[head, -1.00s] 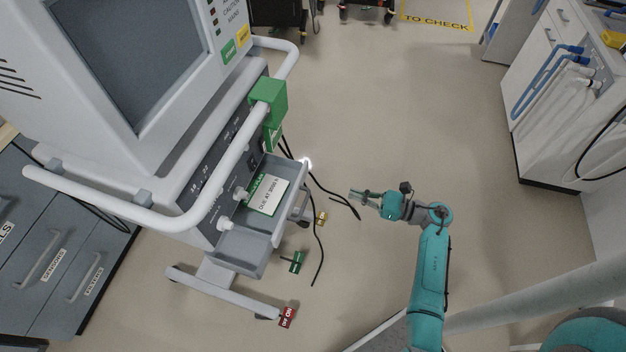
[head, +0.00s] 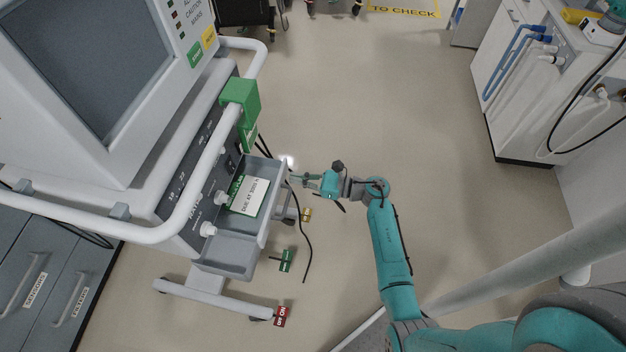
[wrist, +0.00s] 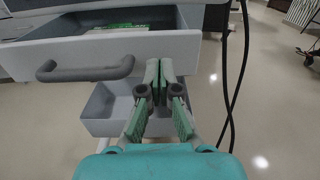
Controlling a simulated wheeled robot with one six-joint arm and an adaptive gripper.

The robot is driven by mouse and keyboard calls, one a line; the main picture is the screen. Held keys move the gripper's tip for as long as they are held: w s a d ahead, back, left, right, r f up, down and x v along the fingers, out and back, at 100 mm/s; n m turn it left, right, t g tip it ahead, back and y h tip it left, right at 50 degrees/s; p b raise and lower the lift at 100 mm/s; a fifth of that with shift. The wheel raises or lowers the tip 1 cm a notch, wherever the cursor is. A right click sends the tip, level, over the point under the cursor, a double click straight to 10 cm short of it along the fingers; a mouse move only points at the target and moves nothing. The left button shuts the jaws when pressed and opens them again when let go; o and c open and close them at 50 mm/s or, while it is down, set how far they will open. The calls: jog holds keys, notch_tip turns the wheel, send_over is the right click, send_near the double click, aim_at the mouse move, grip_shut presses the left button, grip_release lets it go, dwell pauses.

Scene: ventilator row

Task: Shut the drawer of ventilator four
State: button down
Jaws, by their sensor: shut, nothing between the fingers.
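In the wrist view my fingertips (wrist: 159,68) overlap the front, right of the handle. I cannot tell whether they touch it.
A black cable (head: 306,240) hangs beside the drawer; cables also hang right of it in the wrist view (wrist: 235,80). A grey bin (wrist: 105,110) sits below the drawer front. Small coloured tags (head: 286,260) are near the ventilator's foot. Open floor (head: 400,120) lies to the right.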

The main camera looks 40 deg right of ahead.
aim_at(251, 173)
jog(key=shift+w+a, duration=0.45)
jog(key=shift+w, duration=0.05)
jog(key=x, duration=1.3)
jog(key=shift+w, duration=0.1)
